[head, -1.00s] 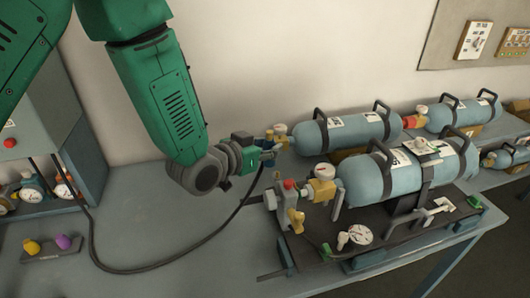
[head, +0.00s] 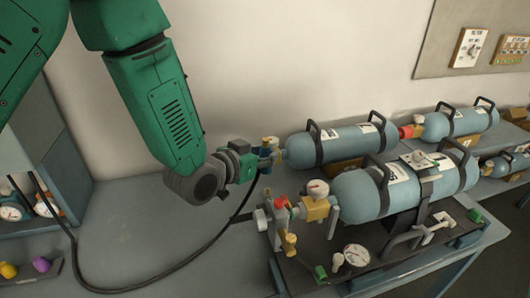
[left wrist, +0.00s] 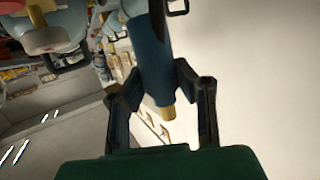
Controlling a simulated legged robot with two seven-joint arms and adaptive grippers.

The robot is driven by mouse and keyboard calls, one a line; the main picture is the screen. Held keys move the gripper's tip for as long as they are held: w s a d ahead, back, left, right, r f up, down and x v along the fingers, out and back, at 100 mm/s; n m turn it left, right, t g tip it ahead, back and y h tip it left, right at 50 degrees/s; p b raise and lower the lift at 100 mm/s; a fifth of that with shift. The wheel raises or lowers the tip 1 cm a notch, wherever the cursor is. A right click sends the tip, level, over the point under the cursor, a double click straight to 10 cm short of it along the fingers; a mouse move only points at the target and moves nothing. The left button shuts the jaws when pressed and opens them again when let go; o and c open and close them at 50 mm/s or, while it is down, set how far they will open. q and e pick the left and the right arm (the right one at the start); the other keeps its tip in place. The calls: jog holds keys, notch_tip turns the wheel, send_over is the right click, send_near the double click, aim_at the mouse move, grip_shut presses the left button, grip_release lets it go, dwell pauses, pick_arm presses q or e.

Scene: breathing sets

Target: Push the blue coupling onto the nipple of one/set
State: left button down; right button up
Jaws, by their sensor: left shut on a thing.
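My left gripper (head: 264,156) is shut on the blue coupling (head: 266,160), left of the back cylinder's valve end. In the left wrist view the blue coupling (left wrist: 153,65) stands between both fingers with a brass end (left wrist: 168,113) showing. A black hose (head: 175,277) hangs near the gripper and loops left across the bench. The near breathing set (head: 362,192) has a red knob, brass fittings and a gauge at its left end. The back set (head: 340,142) lies behind it. I cannot tell which is set one, or whether the coupling touches a nipple. My right gripper is not in view.
A yellow plug (head: 8,270) and a purple plug (head: 41,264) sit on a holder at the lower left. A grey cabinet with gauges (head: 45,207) stands at the left. More cylinders (head: 460,122) lie at the right. The bench middle is clear except for the hose.

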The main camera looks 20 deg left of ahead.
aim_at(267, 171)
pick_arm(q)
jog(key=f+b, duration=0.1)
jog(key=d+f+b, duration=0.1)
jog(key=f, duration=0.1)
jog(key=shift+d+f, duration=0.2)
jog(key=shift+f, duration=0.1)
jog(key=shift+f+b, duration=0.3)
jog(key=shift+b, duration=0.15)
jog(key=shift+a+f, duration=0.25)
jog(key=shift+a, duration=0.35)
jog(key=shift+d, duration=0.5)
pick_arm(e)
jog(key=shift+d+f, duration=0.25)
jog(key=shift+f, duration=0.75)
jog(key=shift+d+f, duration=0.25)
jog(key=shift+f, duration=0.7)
pick_arm(q)
jog(key=shift+a, duration=0.35)
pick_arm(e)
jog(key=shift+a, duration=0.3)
pick_arm(q)
jog(key=shift+d, duration=0.25)
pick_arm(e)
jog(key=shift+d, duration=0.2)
pick_arm(q)
jog(key=shift+f, duration=0.1)
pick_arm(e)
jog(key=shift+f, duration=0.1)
